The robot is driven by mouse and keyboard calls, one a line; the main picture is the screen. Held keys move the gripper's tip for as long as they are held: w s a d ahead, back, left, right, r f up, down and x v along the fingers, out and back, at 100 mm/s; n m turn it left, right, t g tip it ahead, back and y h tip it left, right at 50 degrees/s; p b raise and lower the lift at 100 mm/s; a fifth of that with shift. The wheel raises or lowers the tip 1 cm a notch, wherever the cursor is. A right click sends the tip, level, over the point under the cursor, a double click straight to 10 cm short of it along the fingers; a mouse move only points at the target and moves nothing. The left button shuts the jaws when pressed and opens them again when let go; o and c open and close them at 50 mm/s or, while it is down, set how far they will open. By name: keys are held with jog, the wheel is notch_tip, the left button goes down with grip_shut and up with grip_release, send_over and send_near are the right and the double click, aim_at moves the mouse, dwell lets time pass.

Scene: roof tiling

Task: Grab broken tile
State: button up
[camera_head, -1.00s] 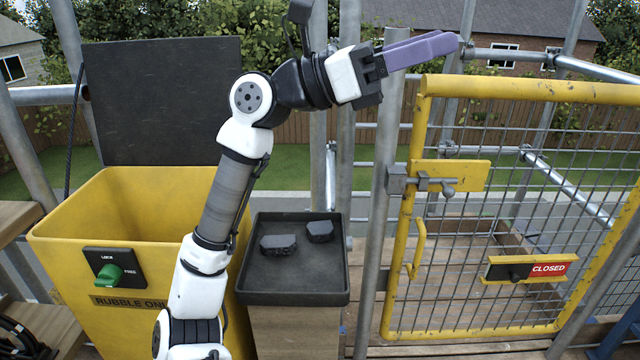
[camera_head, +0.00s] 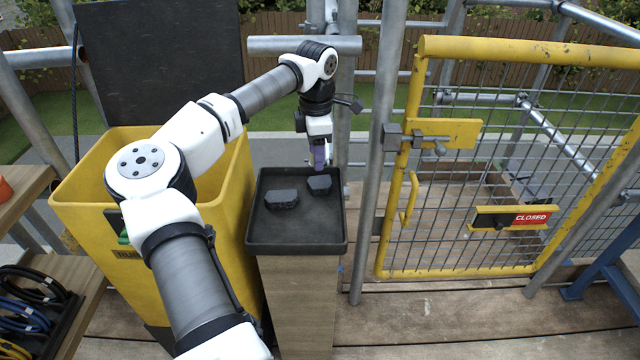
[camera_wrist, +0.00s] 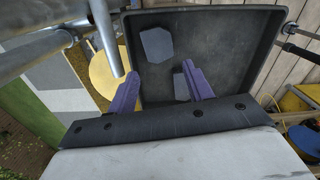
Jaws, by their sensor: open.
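Two dark grey broken tile pieces lie apart in a black tray. The left piece (camera_head: 282,199) is nearer the tray's middle left. The right piece (camera_head: 319,184) lies toward the back right, just under my gripper (camera_head: 319,163). My gripper points down with purple fingers. In the wrist view my gripper (camera_wrist: 160,92) is open, its fingers spread over the tray, with nothing between them gripped. One piece (camera_wrist: 157,46) shows whole beyond the fingertips. The other piece (camera_wrist: 181,86) shows beside the right finger and is partly hidden by it.
The black tray (camera_head: 296,246) has raised walls and stands on a wooden block (camera_head: 298,300). A yellow rubble bin (camera_head: 78,215) with its dark lid raised stands to the left. A scaffold pole (camera_head: 383,150) and a closed yellow mesh gate (camera_head: 520,48) stand to the right.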

aim_at(320, 182)
jog(key=f, duration=0.5)
jog(key=d+f, duration=0.1)
jog(key=f, duration=0.2)
jog(key=shift+w+f+p, duration=0.1)
jog(key=shift+f+p, duration=0.25)
jog(key=shift+p, duration=0.05)
jog(key=shift+c, duration=0.4)
jog(key=c, duration=0.6)
jog(key=shift+c, duration=0.2)
jog(key=shift+r, duration=0.15)
